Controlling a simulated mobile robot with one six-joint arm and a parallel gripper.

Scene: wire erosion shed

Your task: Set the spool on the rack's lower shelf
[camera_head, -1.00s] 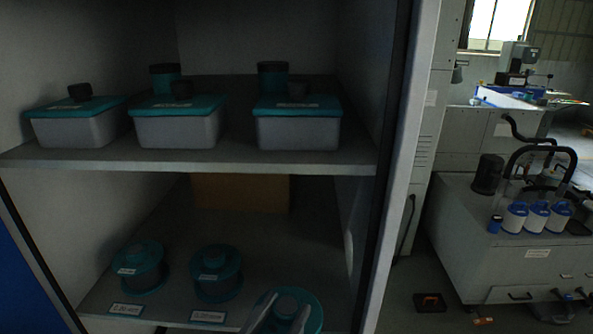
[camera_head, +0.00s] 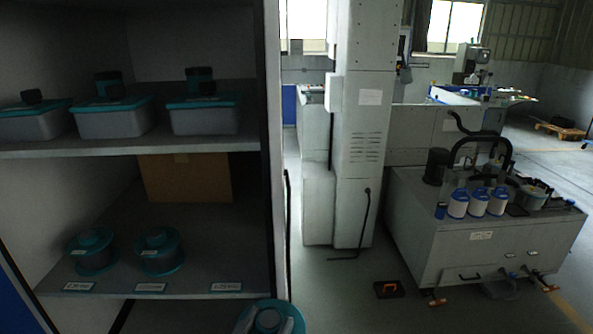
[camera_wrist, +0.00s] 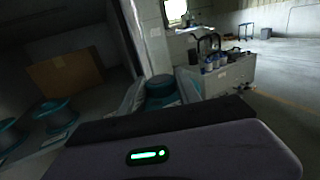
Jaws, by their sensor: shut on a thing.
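The held spool (camera_head: 268,322) is teal and shows at the bottom edge of the head view, partly cut off. It also shows in the wrist view (camera_wrist: 160,88). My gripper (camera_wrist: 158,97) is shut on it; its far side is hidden. The rack's lower shelf (camera_head: 205,262) is grey, with two teal spools standing on it, one at the left (camera_head: 93,252) and one in the middle (camera_head: 160,250). The held spool is in front of the shelf's right front corner, and low in the picture. The shelf's right part is bare.
Three white labels, the right one (camera_head: 226,286) before the bare part, line the shelf's front edge. A cardboard box (camera_head: 186,178) stands at the back. The upper shelf (camera_head: 130,147) holds lidded tubs.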

